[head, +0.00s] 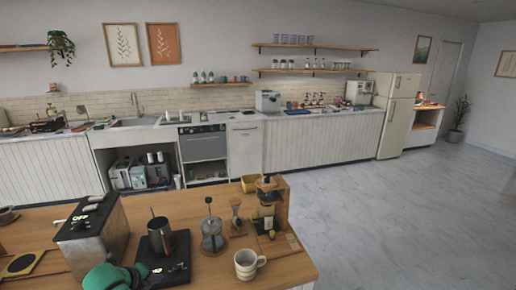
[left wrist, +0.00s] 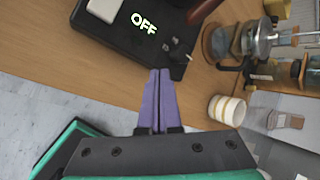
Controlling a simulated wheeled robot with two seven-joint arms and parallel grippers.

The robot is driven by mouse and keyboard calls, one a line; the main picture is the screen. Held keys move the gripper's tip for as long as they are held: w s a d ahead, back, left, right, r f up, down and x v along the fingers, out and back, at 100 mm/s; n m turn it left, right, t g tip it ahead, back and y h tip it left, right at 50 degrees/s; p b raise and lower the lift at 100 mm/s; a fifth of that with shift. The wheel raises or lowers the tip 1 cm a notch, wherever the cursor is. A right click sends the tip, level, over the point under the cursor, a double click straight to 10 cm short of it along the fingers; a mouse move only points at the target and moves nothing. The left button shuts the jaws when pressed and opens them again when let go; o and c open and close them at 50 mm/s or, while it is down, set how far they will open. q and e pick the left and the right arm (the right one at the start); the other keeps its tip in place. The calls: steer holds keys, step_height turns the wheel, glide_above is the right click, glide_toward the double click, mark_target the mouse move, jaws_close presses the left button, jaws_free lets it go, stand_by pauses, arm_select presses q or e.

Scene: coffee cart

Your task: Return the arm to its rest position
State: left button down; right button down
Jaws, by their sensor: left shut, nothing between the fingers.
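My left arm shows as a green rounded part at the lower left of the head view, by the counter's front edge. In the left wrist view my left gripper (left wrist: 158,100) has its two purple fingers together, with nothing between them. They are near a black device (left wrist: 120,30) with a lit OFF sign. My right gripper is in neither view.
A wooden counter (head: 290,265) holds a metal box (head: 92,235) with an OFF sign, a dark pitcher (head: 160,236) on a black base, a French press (head: 212,232), a striped mug (head: 246,264) and a wooden stand (head: 281,200). Open floor (head: 400,220) lies to the right.

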arm_select(q)
steer(key=s+d+f+n+g+h, duration=0.1)
steer(key=s+d+n, duration=0.35)
steer(key=d, duration=0.25)
steer(key=s+d+f+n+g, duration=0.1)
steer(key=s+d+f+n, duration=0.1)
steer(key=s+d+n, duration=0.35)
steer(key=s+a+r+n+g+y, duration=0.2)
steer(key=s+r+n, duration=0.1)
steer(key=s+n, duration=1.05)
step_height(320, 180, down, 25)
steer(key=s+m+g+b, duration=0.1)
steer(key=b, duration=0.3)
steer(key=s+a+f+g+b, duration=0.1)
steer(key=s+f+b, duration=0.3)
steer(key=s+f, duration=1.4)
step_height(320, 180, down, 4)
steer(key=shift+a+r+g+b, duration=0.25)
steer(key=shift+a+g+b, duration=0.15)
steer(key=shift+a, duration=0.2)
